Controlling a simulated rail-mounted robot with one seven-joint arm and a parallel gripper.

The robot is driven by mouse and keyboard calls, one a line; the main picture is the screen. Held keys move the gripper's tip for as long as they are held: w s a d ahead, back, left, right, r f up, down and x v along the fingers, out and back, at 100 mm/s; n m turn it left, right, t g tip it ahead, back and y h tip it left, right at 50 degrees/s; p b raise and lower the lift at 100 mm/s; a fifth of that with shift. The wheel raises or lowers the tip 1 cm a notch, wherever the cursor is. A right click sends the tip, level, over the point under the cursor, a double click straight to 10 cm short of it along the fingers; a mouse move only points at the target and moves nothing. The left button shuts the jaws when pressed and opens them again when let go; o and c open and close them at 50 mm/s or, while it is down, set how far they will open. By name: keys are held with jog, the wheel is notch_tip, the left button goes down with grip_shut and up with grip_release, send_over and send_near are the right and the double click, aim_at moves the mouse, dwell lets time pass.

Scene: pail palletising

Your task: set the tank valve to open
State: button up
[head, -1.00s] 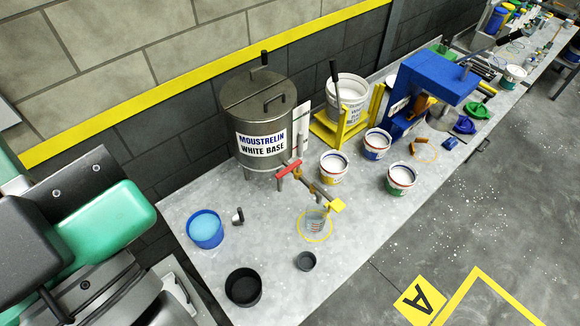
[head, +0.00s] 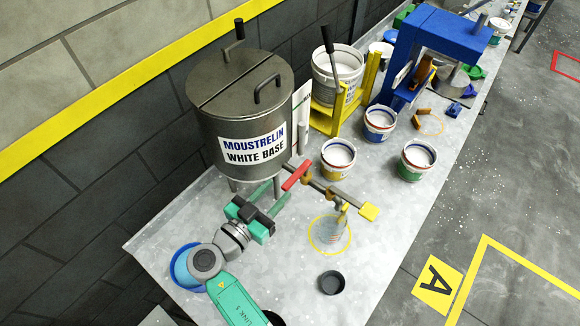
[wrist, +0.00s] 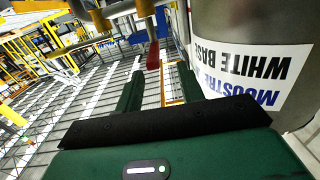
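The steel tank (head: 243,110) labelled MOUSTRELIN WHITE BASE stands on legs on the bench. In the wrist view my gripper (wrist: 160,72) is open and empty. The red lever (wrist: 153,55) shows beyond the fingertips, roughly between them. A clear cup (head: 335,236) stands under the outlet inside a yellow ring.
A blue tub (head: 184,268) is partly hidden by my arm. A small black cup (head: 331,282) sits in front of the ring. White-filled pails (head: 338,158) and a blue press (head: 440,35) stand to the right. The bench between the ring and black cup is bare.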

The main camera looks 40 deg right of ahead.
aim_at(310, 161)
jog(key=shift+s+d+f, duration=0.15)
jog(key=shift+s+f, duration=0.15)
jog(key=shift+d, duration=0.35)
jog(key=d, duration=0.2)
jog(key=d+p, duration=0.1)
jog(key=d, duration=0.4)
jog(key=shift+w, duration=0.35)
grip_shut()
